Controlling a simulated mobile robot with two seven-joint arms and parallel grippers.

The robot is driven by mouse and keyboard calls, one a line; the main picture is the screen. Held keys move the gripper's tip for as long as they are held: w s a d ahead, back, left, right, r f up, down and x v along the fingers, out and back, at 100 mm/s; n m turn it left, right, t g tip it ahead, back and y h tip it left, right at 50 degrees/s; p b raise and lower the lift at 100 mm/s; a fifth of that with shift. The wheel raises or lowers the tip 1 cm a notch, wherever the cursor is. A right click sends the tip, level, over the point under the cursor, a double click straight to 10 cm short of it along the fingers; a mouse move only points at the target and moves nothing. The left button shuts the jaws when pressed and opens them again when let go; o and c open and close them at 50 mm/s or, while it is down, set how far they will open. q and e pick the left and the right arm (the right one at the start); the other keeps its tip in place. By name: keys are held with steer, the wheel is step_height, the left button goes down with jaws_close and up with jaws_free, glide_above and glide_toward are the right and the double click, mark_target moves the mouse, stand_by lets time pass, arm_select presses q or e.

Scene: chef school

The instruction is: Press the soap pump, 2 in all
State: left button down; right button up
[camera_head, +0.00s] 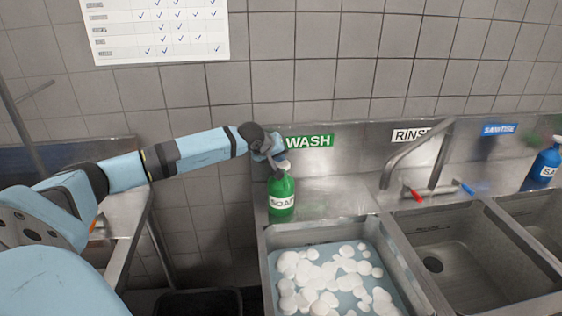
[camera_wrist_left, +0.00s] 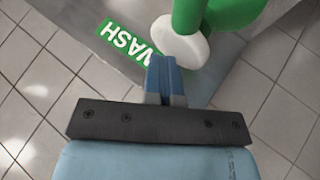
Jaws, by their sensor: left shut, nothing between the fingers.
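The green soap bottle (camera_head: 281,196) with a white "SOAP" label stands upright on the steel ledge at the back left corner of the wash basin. Its pale pump top (camera_head: 284,165) shows just below and beside my left gripper (camera_head: 272,153). In the left wrist view the white pump part (camera_wrist_left: 181,42) lies just beyond the shut fingertips (camera_wrist_left: 164,66), with the green bottle (camera_wrist_left: 232,12) behind it. My left gripper is shut and empty. I cannot tell whether the fingers touch the pump. My right gripper is not in view.
The wash basin (camera_head: 265,257) holds water and white foam. A tap (camera_head: 410,155) with red and blue handles stands behind the empty rinse basin (camera_head: 470,262). A blue bottle (camera_head: 544,167) stands at far right. The tiled wall and steel splashback (camera_head: 350,150) are close behind.

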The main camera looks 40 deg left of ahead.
arm_select(q)
steer(key=shift+f, duration=0.2)
steer(key=shift+r+p, duration=0.45)
steer(key=shift+r, duration=0.95)
steer(key=shift+r, duration=0.1)
step_height(320, 180, up, 5)
steer(key=shift+f+p, duration=0.1)
steer(key=shift+p, duration=0.75)
stand_by(1.6)
steer(key=shift+g, duration=0.9)
steer(key=r, duration=0.4)
steer(key=shift+w, duration=0.25)
